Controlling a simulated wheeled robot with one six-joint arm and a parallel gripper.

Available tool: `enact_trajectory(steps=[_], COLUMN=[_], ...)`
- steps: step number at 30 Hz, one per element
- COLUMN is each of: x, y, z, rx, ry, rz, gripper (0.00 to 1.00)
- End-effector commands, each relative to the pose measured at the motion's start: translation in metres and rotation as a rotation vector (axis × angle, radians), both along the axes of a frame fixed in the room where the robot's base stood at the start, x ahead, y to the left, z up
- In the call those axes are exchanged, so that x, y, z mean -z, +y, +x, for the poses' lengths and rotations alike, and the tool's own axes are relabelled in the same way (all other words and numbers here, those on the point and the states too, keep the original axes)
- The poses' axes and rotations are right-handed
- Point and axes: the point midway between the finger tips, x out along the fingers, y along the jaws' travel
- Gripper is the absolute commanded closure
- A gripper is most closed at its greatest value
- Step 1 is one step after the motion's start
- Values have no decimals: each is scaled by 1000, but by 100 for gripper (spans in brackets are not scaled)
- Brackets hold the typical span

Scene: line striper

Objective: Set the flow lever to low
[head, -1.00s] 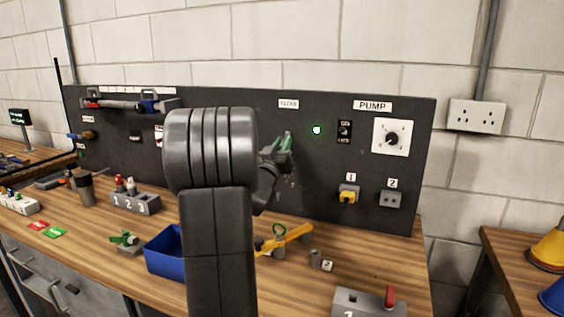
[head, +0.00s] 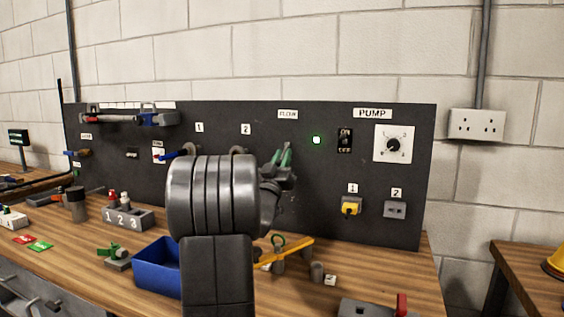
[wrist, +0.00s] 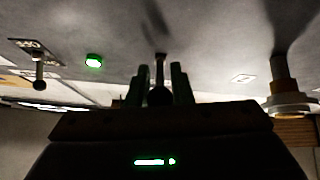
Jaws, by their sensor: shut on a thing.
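The flow lever (wrist: 160,72) is a dark rod with a ball knob, standing out from the dark panel in the wrist view. My gripper (wrist: 159,88) has one finger on each side of it, shut on it near the ball. In the head view my gripper (head: 282,157), with green fingertips, is at the panel below the flow label (head: 288,114). There the lever itself is hard to make out behind the fingers. I cannot read any low or high marks beside it.
A blue-handled lever (head: 176,154) is to the left. A blue bin (head: 157,268) and a yellow tool (head: 292,252) lie on the bench below.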

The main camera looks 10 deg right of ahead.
Motion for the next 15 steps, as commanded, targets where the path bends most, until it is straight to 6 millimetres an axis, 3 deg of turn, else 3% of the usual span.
enact_trajectory(steps=[7,8,10,15], x=[2,2,2,2], y=[0,0,0,0], z=[0,0,0,0], rx=[0,0,0,0], ry=[3,4,4,2], rz=[1,2,2,0], gripper=[100,78,65,61])
